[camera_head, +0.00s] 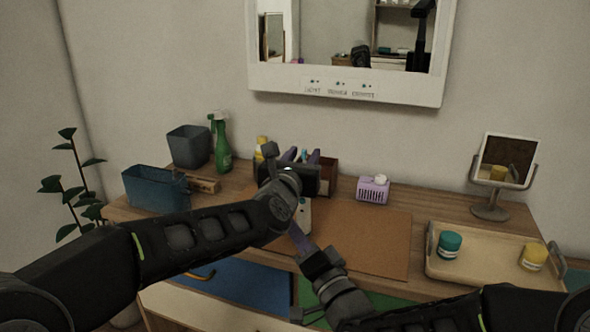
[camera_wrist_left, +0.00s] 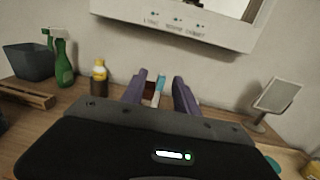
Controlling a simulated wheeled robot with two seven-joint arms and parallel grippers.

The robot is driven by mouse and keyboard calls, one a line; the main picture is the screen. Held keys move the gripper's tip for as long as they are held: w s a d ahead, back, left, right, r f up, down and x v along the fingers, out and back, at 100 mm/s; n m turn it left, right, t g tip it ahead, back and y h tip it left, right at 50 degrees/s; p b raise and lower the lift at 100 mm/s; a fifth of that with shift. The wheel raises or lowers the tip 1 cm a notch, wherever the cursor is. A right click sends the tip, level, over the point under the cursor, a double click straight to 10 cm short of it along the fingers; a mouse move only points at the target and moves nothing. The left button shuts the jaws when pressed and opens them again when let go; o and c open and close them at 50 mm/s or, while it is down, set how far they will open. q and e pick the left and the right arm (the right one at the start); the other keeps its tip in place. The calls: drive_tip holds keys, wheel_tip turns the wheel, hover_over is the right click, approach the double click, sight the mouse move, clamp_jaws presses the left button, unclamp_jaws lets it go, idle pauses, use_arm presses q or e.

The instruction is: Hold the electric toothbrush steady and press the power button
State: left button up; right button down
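My left gripper (camera_head: 302,156) reaches toward the wall, over the far part of the mat. Its purple fingers stand apart in the left wrist view (camera_wrist_left: 162,90). A slim teal and white item, perhaps the toothbrush head, shows between them in the left wrist view (camera_wrist_left: 160,83) and in the head view (camera_head: 304,155); I see no contact with the fingers. A white upright body (camera_head: 304,216), perhaps the toothbrush handle, shows below my left wrist, which hides its upper part. My right gripper (camera_head: 298,238) is just in front of it, with purple finger showing; its opening is unclear. No button is clear.
A brown box (camera_head: 328,178) stands behind the left gripper. A lilac basket (camera_head: 373,191) is right of it. A tray (camera_head: 470,272) with jars and a stand mirror (camera_head: 505,160) are at right. Bins and a green spray bottle (camera_head: 221,145) are at left. The orange mat (camera_head: 375,240) is clear at right.

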use_arm(q)
drive_tip(key=v, duration=0.8)
drive_tip(key=shift+d+f, duration=0.1)
